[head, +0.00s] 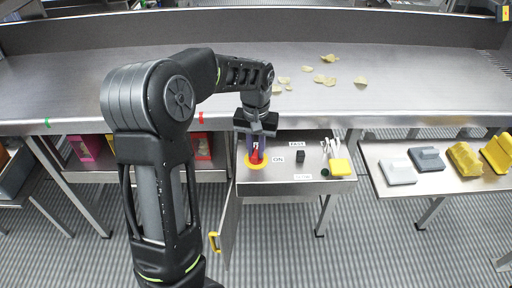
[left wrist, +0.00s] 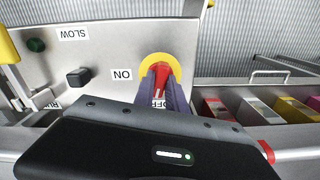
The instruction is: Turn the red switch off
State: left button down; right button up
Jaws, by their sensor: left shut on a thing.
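The red switch (head: 254,157) sits on a round yellow plate (head: 248,166) on a metal control panel. In the left wrist view the red switch (left wrist: 161,77) stands between the two purple-grey fingers, in front of its yellow plate (left wrist: 148,62). An ON label (left wrist: 122,74) is beside it, and an OFF label (left wrist: 159,103) shows partly between the fingers. My left gripper (head: 257,146) reaches down from above and is shut on the red switch. My right gripper is in neither view.
A black knob (head: 300,156), a green button (head: 324,172) and a yellow block (head: 340,167) are on the same panel. A cabinet door with a yellow handle (head: 214,241) hangs open below. Potato chips (head: 325,80) lie on the counter. A right-hand table holds grey and yellow blocks (head: 464,158).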

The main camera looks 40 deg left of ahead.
aim_at(256, 151)
pick_arm(q)
jog(key=shift+n, duration=1.4)
jog(key=c, duration=1.4)
grip_release()
jog(key=shift+o, duration=0.2)
jog(key=shift+r, duration=0.1)
notch_tip(256, 151, up, 8)
jog(key=shift+f, duration=0.2)
